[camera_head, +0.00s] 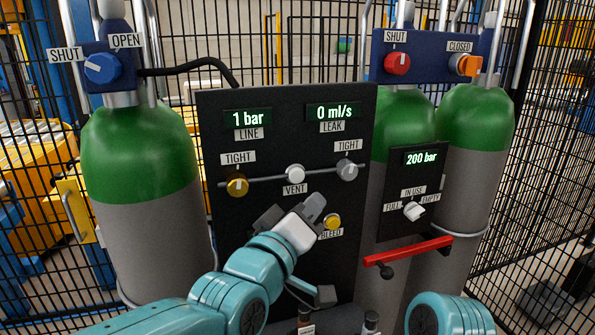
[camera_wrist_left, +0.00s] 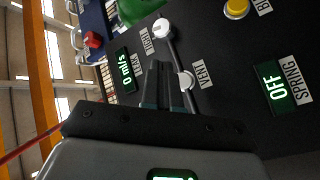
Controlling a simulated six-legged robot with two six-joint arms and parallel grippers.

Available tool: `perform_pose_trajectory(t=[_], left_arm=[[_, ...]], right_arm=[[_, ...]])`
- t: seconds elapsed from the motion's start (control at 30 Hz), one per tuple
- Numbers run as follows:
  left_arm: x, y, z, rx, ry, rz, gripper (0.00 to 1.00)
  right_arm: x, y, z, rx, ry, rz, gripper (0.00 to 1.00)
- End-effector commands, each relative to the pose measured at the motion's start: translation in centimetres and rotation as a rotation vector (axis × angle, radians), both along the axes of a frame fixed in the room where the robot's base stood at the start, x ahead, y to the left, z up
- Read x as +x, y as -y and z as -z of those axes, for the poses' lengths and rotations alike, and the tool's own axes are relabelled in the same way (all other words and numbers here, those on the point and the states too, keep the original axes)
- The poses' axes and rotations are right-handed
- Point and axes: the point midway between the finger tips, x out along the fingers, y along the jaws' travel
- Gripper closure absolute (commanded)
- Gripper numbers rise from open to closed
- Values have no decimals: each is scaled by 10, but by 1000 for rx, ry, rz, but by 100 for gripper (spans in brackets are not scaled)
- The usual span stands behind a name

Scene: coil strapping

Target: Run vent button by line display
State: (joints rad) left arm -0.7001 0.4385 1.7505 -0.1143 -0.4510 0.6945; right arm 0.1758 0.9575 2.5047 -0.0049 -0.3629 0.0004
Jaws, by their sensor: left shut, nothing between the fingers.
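The white round vent button (camera_head: 295,174) sits on the black panel, above its VENT label, on a grey pipe between two TIGHT knobs. The line display (camera_head: 247,118) above reads 1 bar. My left gripper (camera_head: 297,214) is shut and empty, in front of the panel just below the vent button in the head view. In the left wrist view its shut fingers (camera_wrist_left: 163,78) point at the panel close beside the vent button (camera_wrist_left: 186,80); I cannot tell whether they touch it.
A yellow bleed button (camera_head: 333,221) sits right of my left gripper. A brass knob (camera_head: 237,185) and a grey knob (camera_head: 347,169) flank the vent button. A red lever (camera_head: 408,251) juts out at right. Green-topped cylinders stand behind.

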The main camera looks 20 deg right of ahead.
Motion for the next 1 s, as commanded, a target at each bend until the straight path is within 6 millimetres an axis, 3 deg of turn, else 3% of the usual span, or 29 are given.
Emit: perform_pose_trajectory(t=[0.2, 0.43, 1.0], left_arm=[[36, 0, -5, 2, -4, -1, 100], [60, 1, -1, 1, -2, 0, 100], [67, 0, 0, 0, -1, 1, 100]], right_arm=[[0, 0, -33, 0, 0, 0, 57], [0, 0, -40, 0, 0, 0, 57], [0, 0, -41, 0, 0, 0, 57]])
